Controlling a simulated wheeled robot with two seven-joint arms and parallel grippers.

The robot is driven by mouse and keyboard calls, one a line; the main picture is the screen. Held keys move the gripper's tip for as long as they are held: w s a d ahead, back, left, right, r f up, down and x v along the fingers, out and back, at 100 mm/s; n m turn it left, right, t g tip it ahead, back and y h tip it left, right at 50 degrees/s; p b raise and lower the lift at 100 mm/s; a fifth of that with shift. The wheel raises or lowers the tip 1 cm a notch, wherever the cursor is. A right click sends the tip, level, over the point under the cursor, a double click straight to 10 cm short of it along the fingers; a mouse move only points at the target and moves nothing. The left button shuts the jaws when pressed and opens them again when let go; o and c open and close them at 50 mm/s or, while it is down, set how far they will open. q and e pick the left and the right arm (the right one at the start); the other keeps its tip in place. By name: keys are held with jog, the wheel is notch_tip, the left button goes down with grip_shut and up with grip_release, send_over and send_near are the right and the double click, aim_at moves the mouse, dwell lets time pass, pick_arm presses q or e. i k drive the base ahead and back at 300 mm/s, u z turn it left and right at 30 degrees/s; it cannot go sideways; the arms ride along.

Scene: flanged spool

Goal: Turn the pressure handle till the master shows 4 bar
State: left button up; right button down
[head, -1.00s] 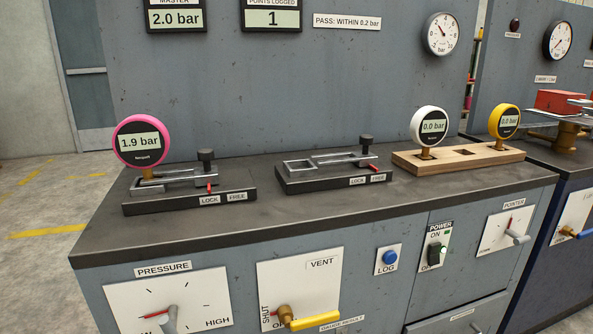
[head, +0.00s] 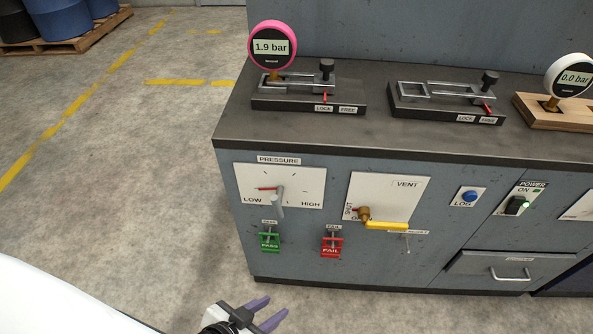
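The pressure handle (head: 279,198) is a grey lever on a white dial plate marked LOW and HIGH, on the cabinet front. Its red pointer (head: 265,188) points left, above LOW. The master display is out of view now. A pink gauge (head: 272,47) reading 1.9 bar stands in the left clamp fixture (head: 305,92). My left gripper (head: 267,314), with purple fingers apart and nothing between them, is at the bottom, below and in front of the cabinet and well apart from the handle. My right gripper is not in view.
The vent's yellow handle (head: 386,225) is right of the pressure dial. A blue LOG button (head: 469,196) and drawer (head: 510,268) are further right. Open floor (head: 130,170) lies left.

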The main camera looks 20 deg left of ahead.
aim_at(276, 199)
jog(key=k, duration=1.3)
jog(key=u, duration=0.3)
jog(key=i, duration=0.8)
jog(key=z, duration=0.3)
